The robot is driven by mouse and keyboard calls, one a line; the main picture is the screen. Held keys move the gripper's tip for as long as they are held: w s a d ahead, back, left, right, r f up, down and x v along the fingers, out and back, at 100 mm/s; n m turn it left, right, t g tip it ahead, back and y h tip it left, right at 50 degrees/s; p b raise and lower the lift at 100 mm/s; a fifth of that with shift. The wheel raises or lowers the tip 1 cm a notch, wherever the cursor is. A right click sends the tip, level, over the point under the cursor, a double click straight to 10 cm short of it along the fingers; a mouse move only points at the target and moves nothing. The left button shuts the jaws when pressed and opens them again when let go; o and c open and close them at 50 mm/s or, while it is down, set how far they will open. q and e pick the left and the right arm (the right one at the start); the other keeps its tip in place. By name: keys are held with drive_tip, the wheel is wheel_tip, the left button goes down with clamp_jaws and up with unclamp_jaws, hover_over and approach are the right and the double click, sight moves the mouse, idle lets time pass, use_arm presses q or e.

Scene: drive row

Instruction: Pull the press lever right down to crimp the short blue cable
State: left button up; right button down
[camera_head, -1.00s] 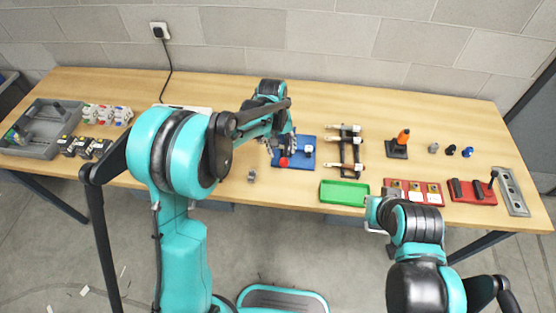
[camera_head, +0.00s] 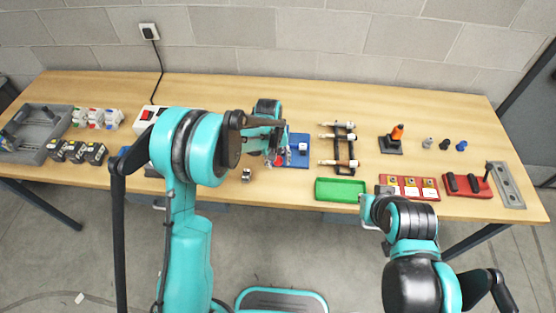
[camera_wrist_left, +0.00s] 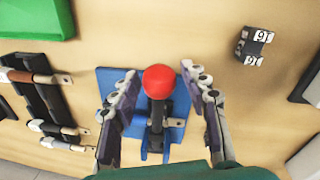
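The crimp press has a blue base (camera_head: 299,158) on the bench, with a red ball knob (camera_wrist_left: 159,82) on its dark lever (camera_wrist_left: 155,115). My left gripper (camera_wrist_left: 159,72) is open, with one finger on each side of the knob and small gaps visible. In the head view my left gripper (camera_head: 276,152) covers part of the press. Metal lug-like pieces (camera_wrist_left: 174,122) show at the press sides. I cannot make out the short blue cable itself. My right gripper (camera_head: 372,211) is near the green tray; its fingers are not clear.
A black rack (camera_head: 340,146) with copper-coloured parts stands right of the press. The green tray (camera_head: 340,190) lies in front of it. A small grey block (camera_head: 246,175) sits left of the press. Red holders (camera_head: 407,187) and an orange-topped tool (camera_head: 396,135) are farther right.

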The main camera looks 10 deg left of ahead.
use_arm(q)
clamp_jaws()
wheel_tip(320, 180, down, 3)
drive_tip(key=b, duration=0.3)
drive_tip(key=shift+s, duration=0.15)
drive_tip(key=shift+r, duration=0.15)
drive_tip(key=shift+o, duration=1.9)
unclamp_jaws()
drive_tip(key=shift+r, duration=0.1)
drive_tip(key=r, duration=0.4)
drive_tip(key=a+r, duration=0.1)
drive_tip(key=r, duration=0.6)
drive_tip(key=shift+s+a+r, duration=0.15)
drive_tip(key=shift+r, duration=0.25)
